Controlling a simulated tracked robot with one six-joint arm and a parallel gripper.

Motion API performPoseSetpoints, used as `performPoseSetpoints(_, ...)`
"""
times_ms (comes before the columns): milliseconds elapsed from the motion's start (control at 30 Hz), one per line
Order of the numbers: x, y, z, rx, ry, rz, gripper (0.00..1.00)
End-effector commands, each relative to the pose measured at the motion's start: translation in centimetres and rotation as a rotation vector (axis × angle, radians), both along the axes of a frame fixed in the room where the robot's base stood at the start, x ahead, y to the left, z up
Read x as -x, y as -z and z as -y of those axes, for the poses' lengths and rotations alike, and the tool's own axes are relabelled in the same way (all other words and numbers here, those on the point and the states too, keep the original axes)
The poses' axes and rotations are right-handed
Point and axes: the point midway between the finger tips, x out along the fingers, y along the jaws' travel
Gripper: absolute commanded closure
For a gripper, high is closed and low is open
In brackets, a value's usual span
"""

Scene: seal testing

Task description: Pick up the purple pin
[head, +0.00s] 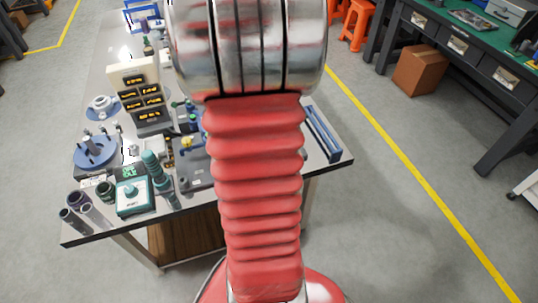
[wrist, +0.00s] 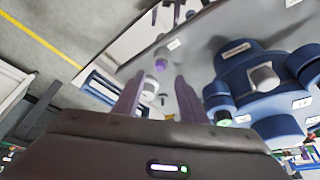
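In the wrist view a small purple part (wrist: 161,64), which may be the purple pin, shows just beyond my fingertips, roughly between them in the picture. A small whitish piece (wrist: 149,88) shows nearer, also between the fingers. Its link to the purple part is unclear. My gripper (wrist: 157,84) has its two fingers apart and nothing visibly clamped between them. In the head view my red arm and metal housing cover the middle of the table, and my gripper is hidden.
Large dark-blue round fixtures (wrist: 262,78) stand close on the right in the wrist view.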

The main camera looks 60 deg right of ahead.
Motion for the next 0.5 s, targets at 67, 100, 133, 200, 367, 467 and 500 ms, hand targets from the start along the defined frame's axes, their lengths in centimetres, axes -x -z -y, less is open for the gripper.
performPoseSetpoints(67, 0.0, 0.1, 0.0, 0.000, 0.000, 0.000, 0.62)
performPoseSetpoints(100, 0.0, 0.2, 0.0, 0.000, 0.000, -0.001, 0.62)
performPoseSetpoints(133, 0.0, 0.3, 0.1, -0.001, 0.000, -0.001, 0.62)
performPoseSetpoints(200, 0.1, 0.7, 0.1, -0.002, 0.000, -0.002, 0.62)
performPoseSetpoints(367, 0.1, 2.3, 0.5, -0.002, 0.000, -0.002, 0.62)
performPoseSetpoints(467, 0.1, 3.3, 0.8, -0.002, 0.000, -0.002, 0.62)
performPoseSetpoints(500, 0.1, 3.6, 1.0, -0.002, -0.001, -0.003, 0.62)
